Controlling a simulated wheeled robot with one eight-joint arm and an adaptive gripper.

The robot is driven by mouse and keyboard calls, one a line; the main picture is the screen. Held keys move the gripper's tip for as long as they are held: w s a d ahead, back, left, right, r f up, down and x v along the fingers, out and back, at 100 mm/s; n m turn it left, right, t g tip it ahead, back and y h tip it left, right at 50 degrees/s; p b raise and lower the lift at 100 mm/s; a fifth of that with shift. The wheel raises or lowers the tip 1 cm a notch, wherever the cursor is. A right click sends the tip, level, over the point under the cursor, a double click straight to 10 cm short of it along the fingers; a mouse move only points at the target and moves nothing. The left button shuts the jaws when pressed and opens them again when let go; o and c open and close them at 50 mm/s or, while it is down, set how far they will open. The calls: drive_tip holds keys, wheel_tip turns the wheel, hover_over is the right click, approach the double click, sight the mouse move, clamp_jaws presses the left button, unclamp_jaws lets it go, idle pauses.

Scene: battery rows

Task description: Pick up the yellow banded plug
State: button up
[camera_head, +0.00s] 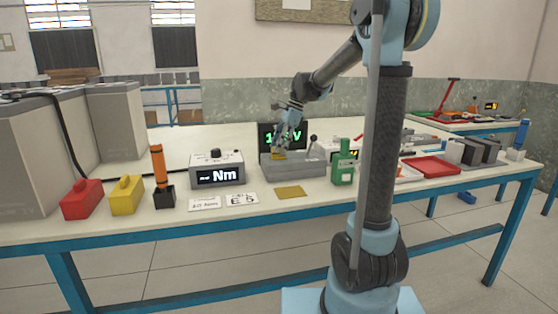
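A small yellow piece (278,155), which may be the yellow banded plug, shows just under my gripper, at the left part of a grey block-like holder (305,169). Any band on it is too small to make out. My gripper (281,147) points down over the holder, with its fingertips at or very near the yellow piece. Whether the fingers touch or hold it cannot be told at this size.
A display (269,133) stands behind the gripper. A flat yellow plate (290,192) lies in front. Red (80,203) and yellow (126,200) blocks stand further left.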

drive_tip(key=shift+s+a+f, duration=0.1)
drive_tip(key=shift+a+f, duration=0.1)
drive_tip(key=shift+f, duration=0.4)
clamp_jaws()
drive_tip(key=shift+r, duration=0.1)
